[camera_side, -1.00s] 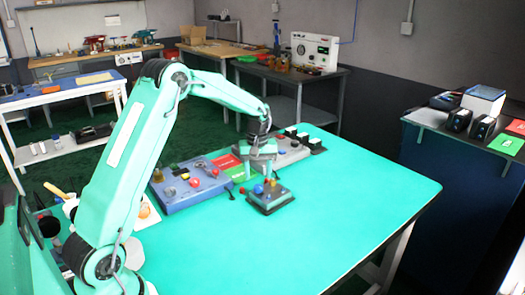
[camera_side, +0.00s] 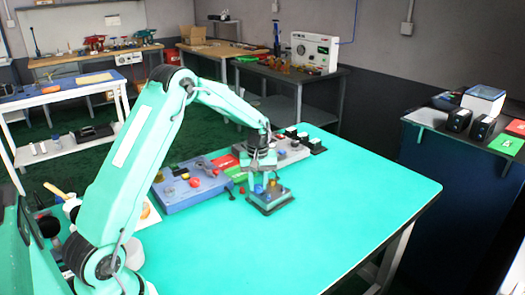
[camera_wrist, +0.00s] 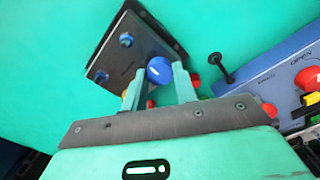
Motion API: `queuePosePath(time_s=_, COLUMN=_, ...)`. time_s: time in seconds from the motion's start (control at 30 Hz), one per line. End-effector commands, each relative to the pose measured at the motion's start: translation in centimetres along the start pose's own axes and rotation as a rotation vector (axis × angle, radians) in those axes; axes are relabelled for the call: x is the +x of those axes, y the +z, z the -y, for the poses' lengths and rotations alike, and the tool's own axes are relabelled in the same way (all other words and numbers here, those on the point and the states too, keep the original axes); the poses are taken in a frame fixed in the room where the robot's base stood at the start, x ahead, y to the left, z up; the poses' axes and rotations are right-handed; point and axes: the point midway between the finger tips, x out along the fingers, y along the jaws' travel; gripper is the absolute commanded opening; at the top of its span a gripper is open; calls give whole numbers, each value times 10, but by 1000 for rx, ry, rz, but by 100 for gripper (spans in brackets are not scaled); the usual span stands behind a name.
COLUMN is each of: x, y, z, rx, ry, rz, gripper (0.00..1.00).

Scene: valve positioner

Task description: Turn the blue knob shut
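The blue knob (camera_wrist: 159,70) is round and stands on a small dark grey panel (camera_wrist: 126,58) in the wrist view. My gripper (camera_wrist: 159,78) is open, with one finger on each side of the knob near the fingertips. I cannot tell whether either finger touches it. In the side view my gripper (camera_side: 262,176) points down over the small panel box (camera_side: 284,199), and the knob (camera_side: 258,189) shows only as a small blue spot below the fingers. The knob's angle cannot be read.
A larger blue control box (camera_side: 190,187) with a red button (camera_wrist: 308,78) stands beside the small panel, with a black lever (camera_wrist: 221,67) at its edge. A grey box (camera_side: 290,150) stands behind. The green table (camera_side: 350,200) is clear to the right and front.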

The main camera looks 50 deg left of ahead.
Motion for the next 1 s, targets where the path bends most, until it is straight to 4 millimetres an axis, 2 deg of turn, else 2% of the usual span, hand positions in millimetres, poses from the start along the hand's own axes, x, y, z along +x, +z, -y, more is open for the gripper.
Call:
queuePosePath(time_s=0.47, x=-1, y=0, z=0, rx=87, ry=0, rz=0, gripper=6)
queuePosePath(time_s=0.67, x=-1, y=0, z=0, rx=212, ry=0, rz=0, gripper=6)
queuePosePath(time_s=1.0, x=-2, y=0, z=-1, rx=517, ry=0, rz=-1, gripper=6)
